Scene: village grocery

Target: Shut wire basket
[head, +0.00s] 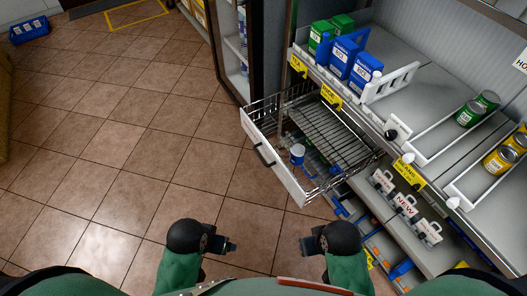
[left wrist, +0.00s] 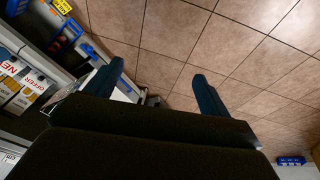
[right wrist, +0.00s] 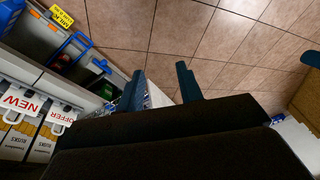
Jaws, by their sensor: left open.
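The wire basket (head: 335,142) is a drawer pulled out from the shelf unit in the head view. Its white front panel (head: 262,140) has a black handle (head: 265,155) and faces the aisle. A blue-and-white container (head: 297,154) shows near the front, seemingly inside it. My left gripper (head: 234,247) is low in front of the basket, its fingers apart and empty, also in the left wrist view (left wrist: 162,78). My right gripper (head: 303,246) is to its right, below the basket's near corner in the picture. It is open and empty in the right wrist view (right wrist: 162,80). Neither touches the handle.
Blue boxes (head: 352,58) and green boxes (head: 320,35) stand on the shelf above the basket. Cans (head: 470,113) sit in white dividers at the right. Lower shelves with blue bins (head: 400,270) lie right of my right gripper.

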